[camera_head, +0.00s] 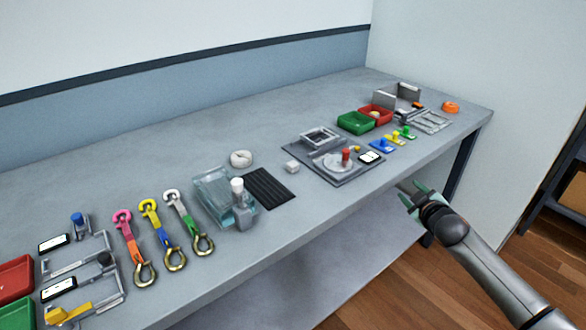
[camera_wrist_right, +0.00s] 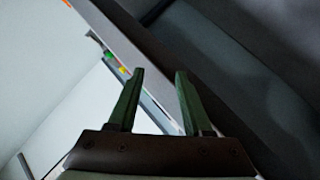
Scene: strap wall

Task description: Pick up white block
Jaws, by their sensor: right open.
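A small white block (camera_head: 292,167) sits on the grey bench, just left of a grey plate fixture. My right gripper (camera_head: 411,191) is open and empty at the bench's front edge, to the right of the white block and apart from it. In the right wrist view my right gripper (camera_wrist_right: 155,75) shows two green fingers spread apart with nothing between them. The white block cannot be made out in the right wrist view. My left gripper is not in view.
The bench (camera_head: 290,210) is bare in front of the block. A black ribbed mat (camera_head: 268,188) and white ring (camera_head: 241,158) lie left of it. The plate fixture (camera_head: 318,172) with a red knob stands right. Green (camera_head: 355,122) and red trays stand further right.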

